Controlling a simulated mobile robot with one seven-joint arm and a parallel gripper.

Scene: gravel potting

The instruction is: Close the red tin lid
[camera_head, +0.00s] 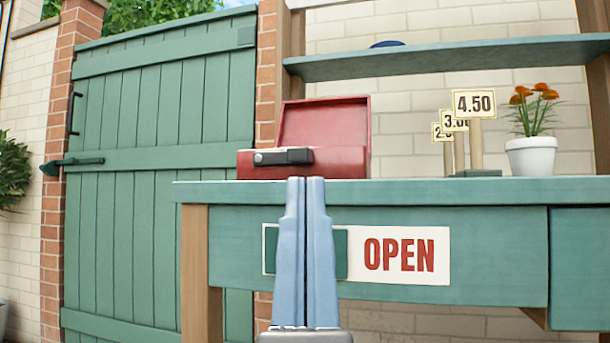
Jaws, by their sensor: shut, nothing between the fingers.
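The red tin (340,161) stands on the green counter, left of its middle. Its lid (323,122) is up, tilted back behind the tin's body. A black latch or handle (284,157) is on the tin's front. My gripper (306,181) is in front of the counter, with its two blue fingers pointing up and pressed together. Its tips overlap the counter's front edge in the picture, just below the tin. I cannot tell whether they touch anything. The inside of the tin is hidden.
The counter (400,192) carries price signs (474,104) and a white pot (531,156) with orange flowers to the right. An OPEN sign (405,255) is on its front. A shelf (450,57) hangs above. A green gate (150,150) stands left.

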